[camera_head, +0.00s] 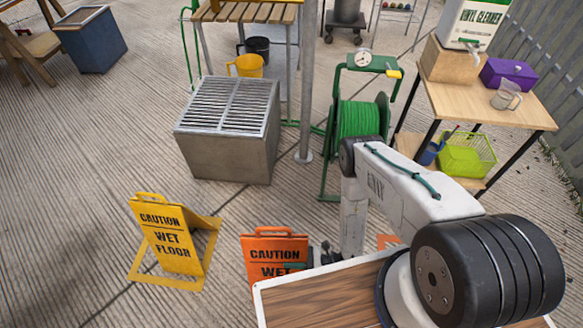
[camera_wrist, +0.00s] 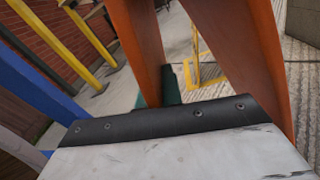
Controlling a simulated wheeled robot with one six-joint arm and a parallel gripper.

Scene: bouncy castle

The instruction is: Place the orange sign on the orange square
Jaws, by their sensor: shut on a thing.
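The orange sign (camera_head: 272,252) with black "CAUTION WET" lettering stands upright in the head view. Its lower part is hidden by my wooden deck. My gripper (camera_head: 308,262) is at the sign's right edge and is shut on it. In the wrist view the sign's two orange panels (camera_wrist: 140,42) spread on either side above my gripper, and a dark green finger shows between them. The orange square (camera_head: 388,241) shows as a small patch on the floor behind my arm, right of the sign. Most of it is hidden.
A yellow wet floor sign (camera_head: 168,242) stands to the left. A grey metal grated box (camera_head: 225,140) stands behind it. A green hose reel (camera_head: 358,120) and a metal pole (camera_head: 306,90) are behind my arm. A wooden table (camera_head: 500,105) is at the right.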

